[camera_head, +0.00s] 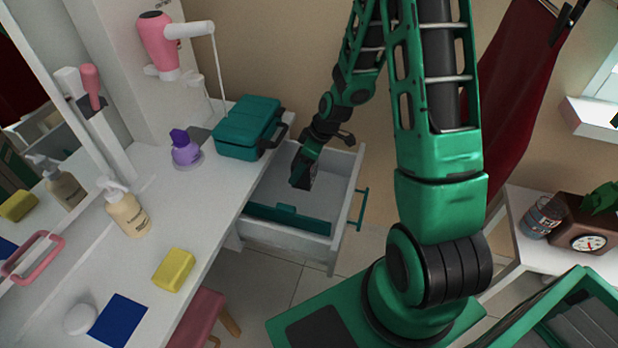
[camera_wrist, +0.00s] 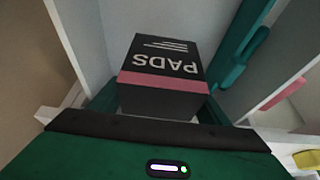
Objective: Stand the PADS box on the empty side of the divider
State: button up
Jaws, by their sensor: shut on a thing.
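The PADS box (camera_wrist: 160,62) is dark grey with a pink band and white lettering. It sits between my green fingers in the wrist view, its lettering upside down there. My gripper (camera_head: 305,164) is shut on it. In the head view the box (camera_head: 301,178) is a small dark shape below my gripper, over the open white drawer (camera_head: 348,190). The teal divider (camera_head: 290,217) crosses the drawer, and the box is on its far side in the picture. I cannot tell whether the box touches the drawer floor.
A teal case (camera_head: 247,128) stands on the white counter beside the drawer. The drawer's teal handle (camera_head: 360,207) faces right. The visible drawer floor around my gripper looks clear.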

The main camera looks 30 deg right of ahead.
jog(key=d+f, duration=0.1)
jog(key=d, duration=0.1)
jog(key=w+d+f, duration=0.1)
jog(key=d+f, duration=0.2)
jog(key=d, duration=0.2)
jog(key=shift+w+f, duration=0.15)
jog(key=shift+w, duration=0.25)
jog(key=shift+f, duration=1.95)
jog(key=o, duration=0.9)
jog(key=shift+f, duration=0.1)
jog(key=v, duration=1.2)
jog(key=shift+a+r, duration=0.1)
jog(key=shift+r, duration=0.1)
